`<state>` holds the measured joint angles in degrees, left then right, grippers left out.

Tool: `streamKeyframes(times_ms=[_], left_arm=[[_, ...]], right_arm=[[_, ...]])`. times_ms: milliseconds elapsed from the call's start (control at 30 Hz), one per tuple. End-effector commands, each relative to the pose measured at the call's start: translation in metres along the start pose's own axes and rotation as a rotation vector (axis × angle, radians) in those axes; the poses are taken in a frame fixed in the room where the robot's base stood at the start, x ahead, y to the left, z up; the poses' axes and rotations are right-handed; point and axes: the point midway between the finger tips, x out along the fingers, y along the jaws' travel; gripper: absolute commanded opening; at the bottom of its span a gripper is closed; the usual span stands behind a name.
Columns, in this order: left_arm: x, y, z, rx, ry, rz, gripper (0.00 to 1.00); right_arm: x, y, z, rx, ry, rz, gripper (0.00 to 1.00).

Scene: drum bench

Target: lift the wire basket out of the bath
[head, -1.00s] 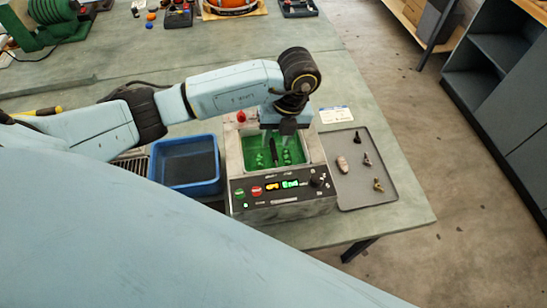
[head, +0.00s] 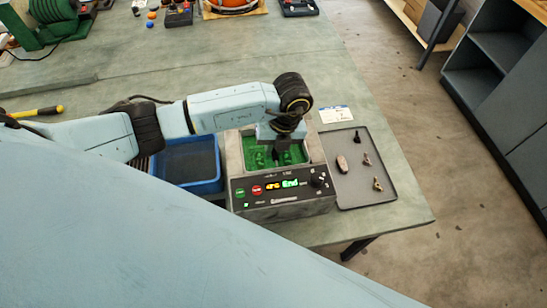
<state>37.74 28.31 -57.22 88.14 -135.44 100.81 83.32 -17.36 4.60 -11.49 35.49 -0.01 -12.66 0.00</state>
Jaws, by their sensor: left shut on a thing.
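The bath (head: 318,150) is a metal box with green inside and a dark control panel at the front. Its display reads "End" in green. The wire basket is hard to make out; dark green shapes show low inside the bath on both sides of my gripper. My left gripper (head: 276,154) points down into the bath opening and is shut on a thin dark upright part, which looks like the basket's handle (head: 275,160). The fingertips are small and partly hidden by the wrist. My right gripper is out of view.
A blue tub (head: 218,184) stands close to the left of the bath. A grey tray (head: 385,200) with several small parts lies to its right, with a white card (head: 336,114) behind. The bench's right edge is just past the tray. My pale blue body part covers the lower left.

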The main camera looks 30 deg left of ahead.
Motion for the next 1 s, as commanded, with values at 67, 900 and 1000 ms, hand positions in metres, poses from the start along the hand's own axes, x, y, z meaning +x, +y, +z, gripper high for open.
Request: streamKeyframes(times_ms=[67, 900, 1000], left_arm=[[-0.001, 0.000, 0.000, 0.000, -0.001, -0.001, 0.00], [-0.096, 0.019, 0.001, -0.001, -0.001, -0.002, 0.00], [-0.099, 0.019, 0.000, 0.000, -0.001, -0.001, 0.00]], right_arm=[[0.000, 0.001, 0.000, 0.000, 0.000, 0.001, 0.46], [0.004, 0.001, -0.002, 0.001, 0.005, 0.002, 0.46], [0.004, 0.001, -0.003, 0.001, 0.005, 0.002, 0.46]])
